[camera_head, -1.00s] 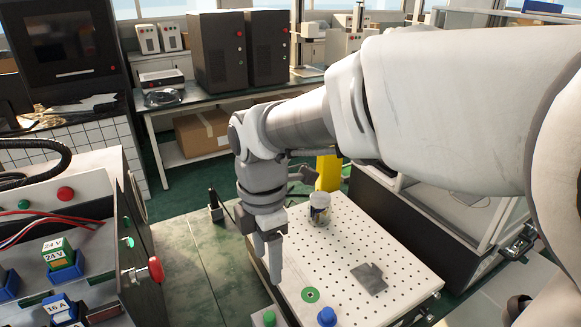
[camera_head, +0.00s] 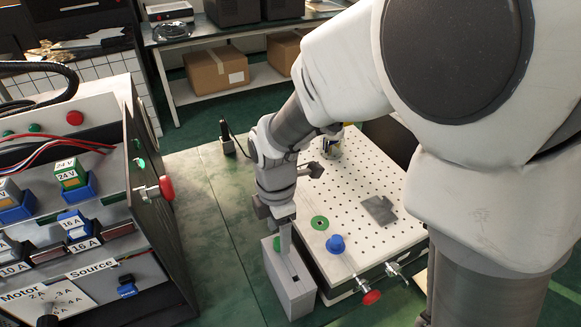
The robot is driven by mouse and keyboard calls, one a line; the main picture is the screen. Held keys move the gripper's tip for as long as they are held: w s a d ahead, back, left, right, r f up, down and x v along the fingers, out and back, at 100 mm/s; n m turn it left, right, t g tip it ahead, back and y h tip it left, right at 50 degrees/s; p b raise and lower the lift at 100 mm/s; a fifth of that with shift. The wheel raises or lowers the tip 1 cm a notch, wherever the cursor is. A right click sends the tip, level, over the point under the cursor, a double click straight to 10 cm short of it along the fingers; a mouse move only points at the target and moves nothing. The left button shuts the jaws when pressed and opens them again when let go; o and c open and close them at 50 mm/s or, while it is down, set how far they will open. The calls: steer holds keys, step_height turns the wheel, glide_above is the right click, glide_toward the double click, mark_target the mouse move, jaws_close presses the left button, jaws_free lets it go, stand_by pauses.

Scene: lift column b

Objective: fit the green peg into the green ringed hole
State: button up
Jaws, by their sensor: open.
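The green peg (camera_head: 277,244) shows as a small green patch at the back of a grey block (camera_head: 292,294), partly hidden by my gripper. My gripper (camera_head: 287,252) points down over the block, its fingers right beside the peg. The jaws are open, seen nearly edge-on, so I cannot tell whether the peg is between the fingers. The green ringed hole (camera_head: 320,223) is in the white perforated board (camera_head: 350,190), to the right of my gripper and a little higher in the picture. Nothing stands in it.
A blue peg-like piece (camera_head: 336,244) stands on the board near the ringed hole. A flat grey plate (camera_head: 379,209) and a cup (camera_head: 331,148) are also on it. An electrical panel (camera_head: 100,215) stands at left.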

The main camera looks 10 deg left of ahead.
step_height(320, 180, down, 2)
jaws_close()
stand_by(0.4)
